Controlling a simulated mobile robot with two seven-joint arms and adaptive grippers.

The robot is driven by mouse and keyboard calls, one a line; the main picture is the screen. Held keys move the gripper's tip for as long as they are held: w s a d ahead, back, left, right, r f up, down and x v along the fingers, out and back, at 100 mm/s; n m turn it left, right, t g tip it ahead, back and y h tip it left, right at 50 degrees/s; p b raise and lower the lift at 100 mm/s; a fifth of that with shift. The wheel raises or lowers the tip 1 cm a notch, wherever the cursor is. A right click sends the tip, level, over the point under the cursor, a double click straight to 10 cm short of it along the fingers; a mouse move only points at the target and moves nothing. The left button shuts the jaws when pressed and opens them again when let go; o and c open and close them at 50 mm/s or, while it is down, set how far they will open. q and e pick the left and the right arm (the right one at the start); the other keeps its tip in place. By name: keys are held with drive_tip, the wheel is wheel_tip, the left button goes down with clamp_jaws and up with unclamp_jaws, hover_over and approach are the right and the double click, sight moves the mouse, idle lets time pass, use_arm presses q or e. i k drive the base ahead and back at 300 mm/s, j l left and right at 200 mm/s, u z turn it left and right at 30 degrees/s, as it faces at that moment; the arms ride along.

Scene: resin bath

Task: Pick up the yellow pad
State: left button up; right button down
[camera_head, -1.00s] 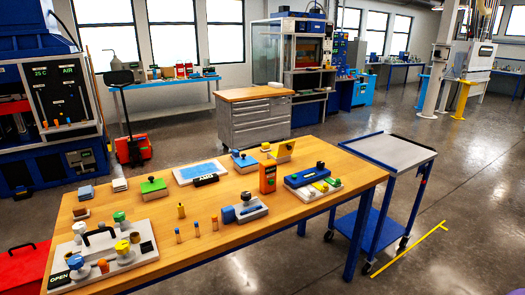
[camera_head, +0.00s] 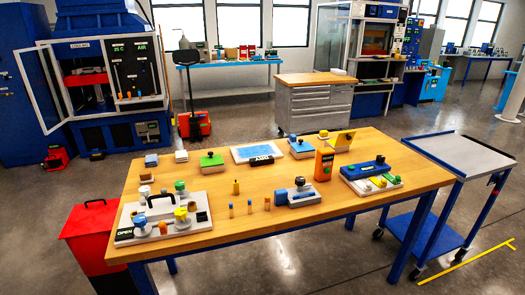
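A yellow, flat, tilted piece (camera_head: 343,141) stands at the back right of the wooden table (camera_head: 400,160), behind the orange box. A small yellow piece (camera_head: 323,135) sits just left of it. Small yellow pieces (camera_head: 379,181) also lie in the white tray at the right of the table. I cannot tell for sure which of these is the yellow pad. Similar pads with dark knobs stand nearby: a green one (camera_head: 211,160) and a blue one (camera_head: 301,147). Neither of my grippers shows in the head view.
A white plate (camera_head: 125,234) with valves and a black handle lies at the table's left. An orange box (camera_head: 324,164) stands upright right of centre. A blue case (camera_head: 364,169) lies beside it. A grey-topped cart (camera_head: 468,159) stands at the right.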

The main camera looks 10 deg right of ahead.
sight(323, 133)
drive_tip(key=i+l+u, duration=0.1)
drive_tip(key=l, duration=0.25)
drive_tip(key=i+l, duration=0.3)
drive_tip(key=i+l+u, duration=0.15)
drive_tip(key=l, duration=0.2)
drive_tip(key=i+l, duration=0.15)
drive_tip(key=l, duration=0.2)
drive_tip(key=i+u, duration=0.05)
